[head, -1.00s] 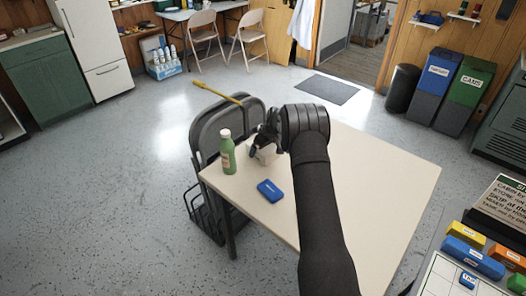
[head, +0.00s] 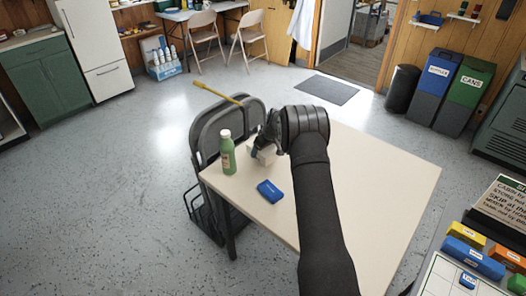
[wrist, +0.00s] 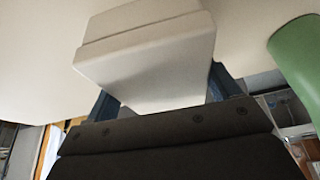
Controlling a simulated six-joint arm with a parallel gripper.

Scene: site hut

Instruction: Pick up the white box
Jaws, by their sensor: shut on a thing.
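The white box (head: 267,154) is at the far left part of the cream table, partly hidden by my gripper in the head view. My gripper (head: 260,149) is shut on it. In the wrist view the white box (wrist: 145,58) fills the upper middle, with blue fingers of my gripper (wrist: 165,92) on its two sides. I cannot tell whether the box touches the tabletop.
A green bottle (head: 228,155) stands just left of the box, and shows at the right in the wrist view (wrist: 299,58). A dark folding chair (head: 207,130) stands against the left edge.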

